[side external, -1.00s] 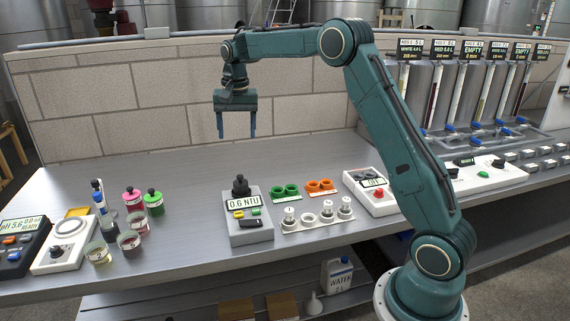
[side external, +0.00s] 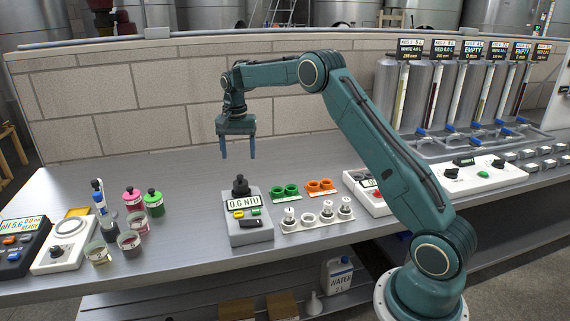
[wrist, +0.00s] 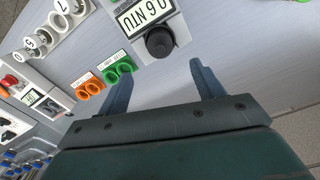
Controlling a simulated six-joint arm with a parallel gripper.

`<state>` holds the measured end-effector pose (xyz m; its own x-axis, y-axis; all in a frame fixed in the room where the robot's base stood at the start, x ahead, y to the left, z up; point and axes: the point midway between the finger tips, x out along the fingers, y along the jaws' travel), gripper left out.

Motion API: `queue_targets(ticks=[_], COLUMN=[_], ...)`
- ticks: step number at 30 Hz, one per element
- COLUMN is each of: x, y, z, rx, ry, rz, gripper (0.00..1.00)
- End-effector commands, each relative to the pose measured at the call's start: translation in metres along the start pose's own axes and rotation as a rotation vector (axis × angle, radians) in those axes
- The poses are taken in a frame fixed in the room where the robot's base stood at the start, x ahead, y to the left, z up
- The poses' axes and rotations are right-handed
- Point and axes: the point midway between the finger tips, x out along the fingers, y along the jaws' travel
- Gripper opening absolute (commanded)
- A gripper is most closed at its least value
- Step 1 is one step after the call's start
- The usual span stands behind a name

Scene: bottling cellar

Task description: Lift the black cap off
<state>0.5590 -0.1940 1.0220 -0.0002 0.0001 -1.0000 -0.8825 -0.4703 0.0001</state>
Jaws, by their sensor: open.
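The black cap (side external: 240,185) sits on top of the grey turbidity meter (side external: 250,233), whose display reads 0.6 NTU. In the wrist view the cap (wrist: 160,42) shows as a round black knob beside the display, ahead of and between the two fingers. My gripper (side external: 238,150) is open and empty, fingers pointing down, above the cap and apart from it. The gripper's fingers also show in the wrist view (wrist: 160,85). Whether anything is under the cap is hidden.
Right of the meter are green rings (side external: 286,191), orange rings (side external: 320,186) and a white rack (side external: 317,218) with several vials. Left are a pink bottle (side external: 133,200), a green bottle (side external: 154,204) and several beakers. The bench behind the meter is clear.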

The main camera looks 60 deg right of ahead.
Motion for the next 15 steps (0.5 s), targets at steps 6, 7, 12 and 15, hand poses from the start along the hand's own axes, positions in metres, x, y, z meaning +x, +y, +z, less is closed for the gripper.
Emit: queue_targets(ticks=[6, 7, 12, 15], x=[0.034, 0.038, 0.052, 0.054], y=[0.0, 0.0, 0.0, 0.0], z=[0.0, 0.0, 0.0, 0.0], rx=[0.0, 0.0, 0.0, 0.0], ry=[-0.002, -0.002, -0.001, 0.0], rz=[0.002, 0.002, 0.001, 0.0], gripper=[0.67, 0.67, 0.67, 0.67])
